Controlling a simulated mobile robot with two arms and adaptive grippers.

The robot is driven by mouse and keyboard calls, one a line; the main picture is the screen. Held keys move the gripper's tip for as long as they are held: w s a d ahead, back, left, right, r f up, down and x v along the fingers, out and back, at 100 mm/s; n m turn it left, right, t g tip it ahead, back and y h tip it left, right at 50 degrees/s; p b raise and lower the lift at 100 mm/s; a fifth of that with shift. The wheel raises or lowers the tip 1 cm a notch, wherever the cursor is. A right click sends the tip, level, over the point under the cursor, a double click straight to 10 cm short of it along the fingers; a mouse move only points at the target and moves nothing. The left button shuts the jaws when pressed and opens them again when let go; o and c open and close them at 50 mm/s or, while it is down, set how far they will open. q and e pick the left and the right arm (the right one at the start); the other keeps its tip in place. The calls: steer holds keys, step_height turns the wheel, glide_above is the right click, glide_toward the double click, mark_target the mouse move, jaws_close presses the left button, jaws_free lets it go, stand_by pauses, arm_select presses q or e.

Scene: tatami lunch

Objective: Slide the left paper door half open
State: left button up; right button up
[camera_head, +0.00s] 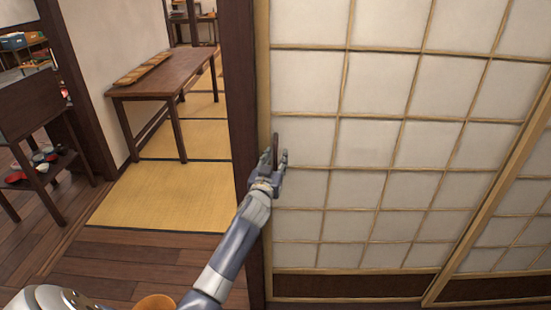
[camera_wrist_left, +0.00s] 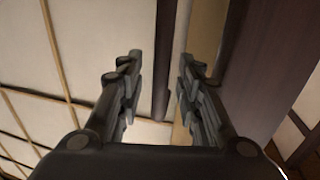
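The left paper door (camera_head: 375,143) is a white panel with a pale wood grid. Its left edge meets a dark post (camera_head: 239,100), with no gap visible there. A dark upright handle (camera_head: 275,148) stands near that left edge. My left gripper (camera_head: 277,163) is at the handle in the head view. In the left wrist view my left gripper (camera_wrist_left: 161,65) is open, with the dark handle bar (camera_wrist_left: 163,45) between its fingers. Neither finger clearly touches the bar. My right gripper is in neither view.
A second paper door (camera_head: 508,235) adjoins on the right. Left of the post, an opening shows tatami (camera_head: 165,195) and a low wooden table (camera_head: 175,73) with a tray (camera_head: 143,70). A dark shelf (camera_head: 35,100) stands at the far left.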

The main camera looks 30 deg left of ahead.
arm_select(q)
steer(key=shift+w+a, duration=0.1)
steer(key=shift+w, duration=0.1)
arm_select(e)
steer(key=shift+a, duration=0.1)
arm_select(q)
steer(key=c, duration=0.8)
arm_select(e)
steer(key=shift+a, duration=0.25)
